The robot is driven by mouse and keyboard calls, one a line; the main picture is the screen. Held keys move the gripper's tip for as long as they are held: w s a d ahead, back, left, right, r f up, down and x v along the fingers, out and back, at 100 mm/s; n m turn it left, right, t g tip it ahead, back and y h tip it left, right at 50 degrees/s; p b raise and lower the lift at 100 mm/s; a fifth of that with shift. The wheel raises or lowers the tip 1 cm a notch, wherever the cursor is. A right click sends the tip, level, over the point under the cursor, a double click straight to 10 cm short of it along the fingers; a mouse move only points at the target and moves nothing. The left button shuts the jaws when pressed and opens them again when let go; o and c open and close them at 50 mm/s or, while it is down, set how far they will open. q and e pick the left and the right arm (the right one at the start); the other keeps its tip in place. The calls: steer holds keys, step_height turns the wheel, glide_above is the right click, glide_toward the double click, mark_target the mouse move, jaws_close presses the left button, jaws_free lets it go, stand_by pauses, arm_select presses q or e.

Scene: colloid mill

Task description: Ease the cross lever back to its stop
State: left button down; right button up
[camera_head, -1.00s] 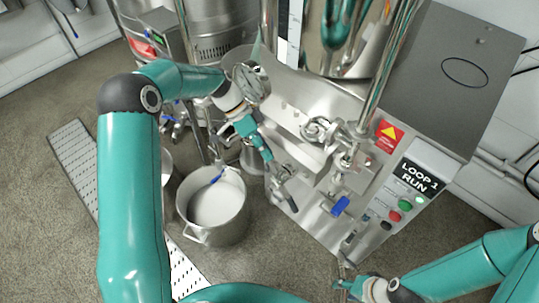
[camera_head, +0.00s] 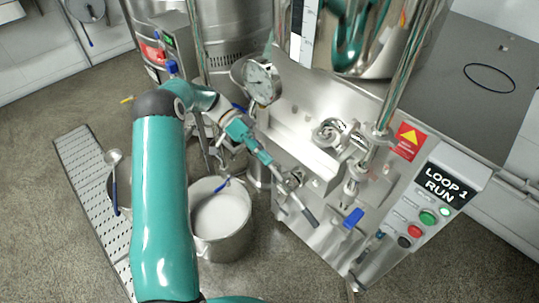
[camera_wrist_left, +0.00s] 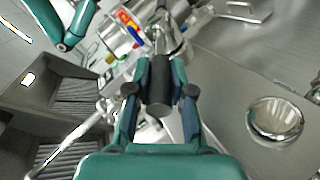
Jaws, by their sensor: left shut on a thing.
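The cross lever (camera_head: 304,211) is on the lower front of the steel machine, left of the blue-handled valve. One metal arm with a grey grip slants down to the right, its end free. My left gripper (camera_head: 264,158) reaches in from the left, at the lever's upper left side. In the left wrist view its fingers (camera_wrist_left: 160,90) are closed around a dark cylindrical grip (camera_wrist_left: 158,80) of the lever. The lever's hub is partly hidden behind the gripper. My right gripper does not show.
A steel pot (camera_head: 222,240) with pale contents stands below my left forearm. A pressure gauge (camera_head: 260,80) sits just above the left wrist. The blue valve handle (camera_head: 354,218) and button panel (camera_head: 425,205) are to the right. A perforated grating (camera_head: 80,165) lies on the floor at left.

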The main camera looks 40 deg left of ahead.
arm_select(q)
steer(key=shift+a+f, duration=0.1)
steer(key=shift+a, duration=0.05)
steer(key=c, duration=1)
jaws_free()
steer(key=shift+w, duration=0.1)
steer(key=shift+c, duration=0.2)
step_height(320, 180, up, 10)
steer(key=shift+f, duration=0.1)
